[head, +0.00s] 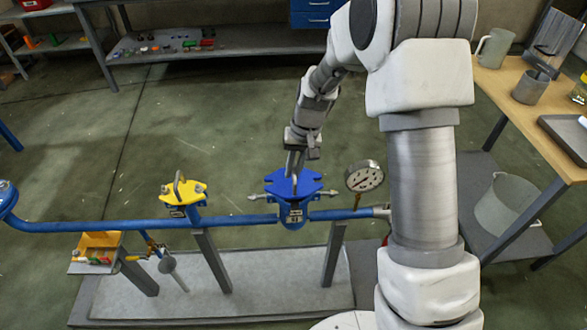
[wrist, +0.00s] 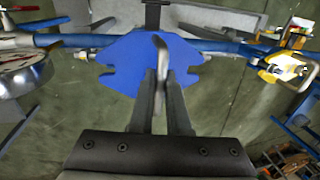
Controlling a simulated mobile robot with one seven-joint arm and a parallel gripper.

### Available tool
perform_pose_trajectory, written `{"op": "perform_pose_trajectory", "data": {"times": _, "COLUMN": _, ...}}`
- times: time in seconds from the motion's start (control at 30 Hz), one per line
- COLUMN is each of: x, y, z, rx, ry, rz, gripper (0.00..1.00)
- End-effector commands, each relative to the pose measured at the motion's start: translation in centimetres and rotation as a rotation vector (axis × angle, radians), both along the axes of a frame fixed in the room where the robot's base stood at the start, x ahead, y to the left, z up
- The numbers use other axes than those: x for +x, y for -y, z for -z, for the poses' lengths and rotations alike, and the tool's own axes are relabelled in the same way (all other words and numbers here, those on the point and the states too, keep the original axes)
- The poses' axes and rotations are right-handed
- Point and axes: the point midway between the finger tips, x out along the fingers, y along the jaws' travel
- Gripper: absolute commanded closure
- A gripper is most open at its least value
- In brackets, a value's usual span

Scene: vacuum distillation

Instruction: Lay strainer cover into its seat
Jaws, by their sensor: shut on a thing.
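The strainer cover is a blue lobed plate (head: 280,184) with an upright grey handle, and it also shows in the wrist view (wrist: 125,62). My gripper (head: 294,176) is above it with its fingers shut on the handle (wrist: 161,52). The plate looks about level, over the blue strainer body (head: 293,214) in the pipe line. I cannot tell whether the plate touches the body or hangs just above it. The seat is hidden under the plate. Grey swing bolts (head: 256,197) stick out on both sides of the body.
A pressure gauge (head: 365,177) stands close right of the strainer. A yellow cover with a handle (head: 184,191) sits on the pipe to the left. The blue pipe (head: 110,226) runs across on grey posts. A wooden table (head: 508,100) with vessels is at the right.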

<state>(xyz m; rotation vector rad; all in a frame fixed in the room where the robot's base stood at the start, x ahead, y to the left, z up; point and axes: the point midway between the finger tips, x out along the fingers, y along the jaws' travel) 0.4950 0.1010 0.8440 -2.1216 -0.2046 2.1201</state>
Motion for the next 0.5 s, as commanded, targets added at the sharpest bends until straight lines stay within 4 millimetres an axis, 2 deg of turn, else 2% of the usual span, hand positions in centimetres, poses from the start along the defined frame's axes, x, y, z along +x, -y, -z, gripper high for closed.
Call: {"op": "perform_pose_trajectory", "data": {"times": 0.5, "x": 0.10, "y": -0.02, "z": 0.87, "rx": 0.001, "ry": 0.003, "rz": 0.000, "gripper": 1.00}}
